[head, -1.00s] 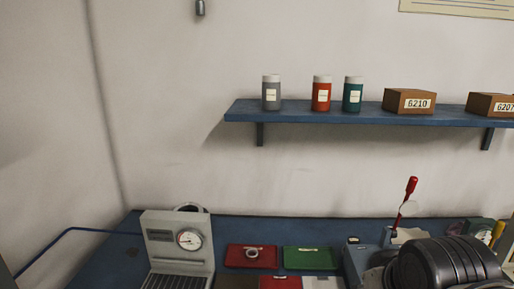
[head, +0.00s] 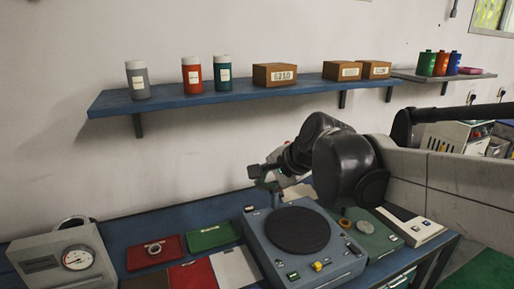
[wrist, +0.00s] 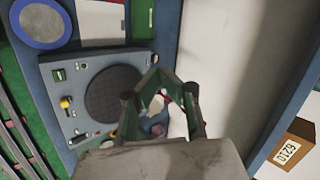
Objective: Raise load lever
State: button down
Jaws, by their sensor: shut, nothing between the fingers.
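My gripper (head: 264,180) is over the back of the blue-grey machine with a round dark plate (head: 298,230). In the wrist view the fingers (wrist: 154,78) bend together at their tips, shut and empty, beside the same machine's dark plate (wrist: 113,93). The load lever does not show clearly in the head view; my arm covers that area. In the wrist view small red and purple parts show through the gap between the fingers, and I cannot tell whether they belong to the lever or whether the fingers touch it.
A gauge unit (head: 62,260) stands at the left. Red (head: 155,252) and green (head: 212,235) trays lie between it and the machine. A blue wall shelf (head: 190,97) with bottles and boxes runs above the bench. A box labelled 6210 (wrist: 294,145) also shows in the wrist view.

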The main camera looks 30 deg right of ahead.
jog(key=w+d+r+m+t+p, duration=0.1)
jog(key=w+d+r+m, duration=0.1)
jog(key=w+d+m, duration=0.35)
jog(key=w+d+r+m+t+p, duration=0.1)
jog(key=w+d+r+m, duration=0.15)
jog(key=d+m, duration=0.45)
jog(key=s+d+f+m+p, duration=0.2)
jog(key=s+d+m+p, duration=0.25)
jog(key=d+m, duration=0.3)
jog(key=w+r+x, duration=0.1)
jog(key=r+x, duration=0.1)
jog(key=x, duration=1)
jog(key=shift+w+d+h+p, duration=0.3)
jog(key=shift+w+p, duration=0.15)
jog(key=shift+w, duration=0.1)
jog(key=shift+r, duration=0.15)
